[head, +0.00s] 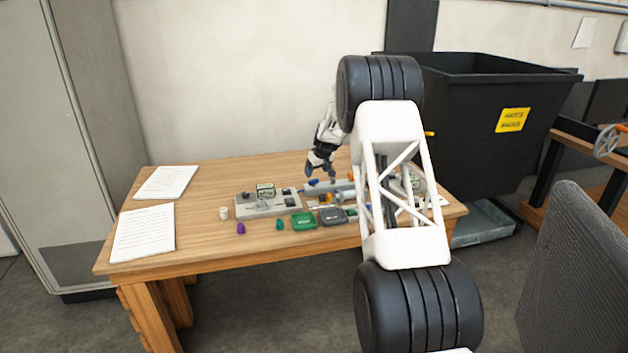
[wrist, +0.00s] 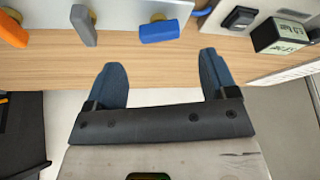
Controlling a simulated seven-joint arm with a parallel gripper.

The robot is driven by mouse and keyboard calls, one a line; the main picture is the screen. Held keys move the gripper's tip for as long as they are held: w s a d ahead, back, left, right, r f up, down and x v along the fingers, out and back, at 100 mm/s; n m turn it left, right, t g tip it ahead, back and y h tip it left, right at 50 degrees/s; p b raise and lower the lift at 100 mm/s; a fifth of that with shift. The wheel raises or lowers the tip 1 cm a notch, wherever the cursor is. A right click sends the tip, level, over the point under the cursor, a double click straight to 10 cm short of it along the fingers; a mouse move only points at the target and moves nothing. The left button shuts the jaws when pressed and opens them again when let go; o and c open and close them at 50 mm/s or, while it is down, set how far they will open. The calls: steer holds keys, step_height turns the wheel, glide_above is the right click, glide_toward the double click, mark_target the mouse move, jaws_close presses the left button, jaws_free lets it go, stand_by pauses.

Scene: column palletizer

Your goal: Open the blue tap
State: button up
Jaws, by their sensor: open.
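The blue tap (head: 314,182) is the leftmost of the taps on a pale grey block (head: 342,186) on the table. In the wrist view the blue tap (wrist: 160,31) has its handle lying nearly crosswise, with a brass-coloured fitting behind it. My gripper (head: 321,170) is open, just above and behind the tap in the head view. In the wrist view my gripper (wrist: 162,66) has its two blue-grey fingers spread, with the handle ahead of the gap between them. The fingers look apart from the handle and hold nothing.
A grey tap (wrist: 84,25) and an orange tap (wrist: 12,30) stand beside the blue one. A switch panel (head: 262,210) with a small display (head: 265,190) is to the left. Green (head: 304,220) and dark (head: 333,217) boxes lie in front. Papers (head: 145,232) lie at the table's left.

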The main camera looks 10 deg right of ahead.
mark_target(313, 180)
steer(key=shift+x, duration=2.85)
steer(key=c, duration=0.9)
